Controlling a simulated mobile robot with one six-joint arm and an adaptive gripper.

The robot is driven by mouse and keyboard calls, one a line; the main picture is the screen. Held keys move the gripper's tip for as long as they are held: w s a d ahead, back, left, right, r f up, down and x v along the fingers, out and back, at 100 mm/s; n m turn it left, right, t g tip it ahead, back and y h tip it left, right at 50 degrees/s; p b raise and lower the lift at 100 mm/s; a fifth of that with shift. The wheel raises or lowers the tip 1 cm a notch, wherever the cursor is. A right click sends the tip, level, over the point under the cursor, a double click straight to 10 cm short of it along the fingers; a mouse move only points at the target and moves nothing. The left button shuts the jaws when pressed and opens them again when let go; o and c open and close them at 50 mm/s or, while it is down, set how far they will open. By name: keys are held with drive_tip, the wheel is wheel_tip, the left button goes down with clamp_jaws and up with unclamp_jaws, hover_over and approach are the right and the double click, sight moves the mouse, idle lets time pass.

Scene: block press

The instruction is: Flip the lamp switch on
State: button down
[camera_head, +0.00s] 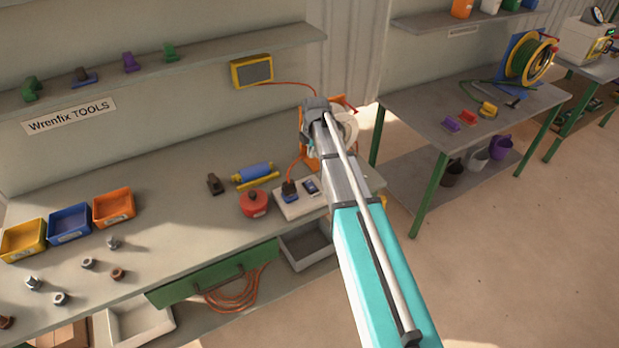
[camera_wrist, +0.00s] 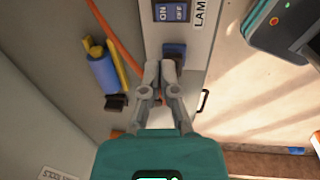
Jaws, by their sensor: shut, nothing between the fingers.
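I cannot tell which side of the rocker is pressed. A dark blue block (camera_wrist: 174,51) sits below the switch on the same panel. My gripper (camera_wrist: 161,66) is shut and empty, its fingertips at the lower edge of this block; contact is unclear. In the head view, the panel (camera_head: 291,209) lies on the workbench with the switch (camera_head: 311,186) at its right; my fingertips are not clear there.
A red round container (camera_head: 254,204), a blue and yellow tool (camera_head: 253,174) and a small dark object (camera_head: 214,184) stand left of the panel. An orange cable (camera_wrist: 120,42) runs beside it. Coloured bins (camera_head: 113,207) stand farther left. A shelf (camera_head: 190,62) hangs behind.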

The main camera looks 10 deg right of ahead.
sight(308, 181)
drive_tip(key=shift+f, duration=0.2)
drive_tip(key=f+b, duration=0.4)
drive_tip(key=w+f+b, duration=0.1)
drive_tip(key=f+b, duration=0.4)
drive_tip(key=w+f+b, duration=0.1)
drive_tip(key=f+b, duration=0.3)
drive_tip(key=b, duration=0.1)
drive_tip(key=shift+a+f, duration=0.25)
drive_tip(key=shift+a, duration=0.05)
idle(0.6)
idle(0.4)
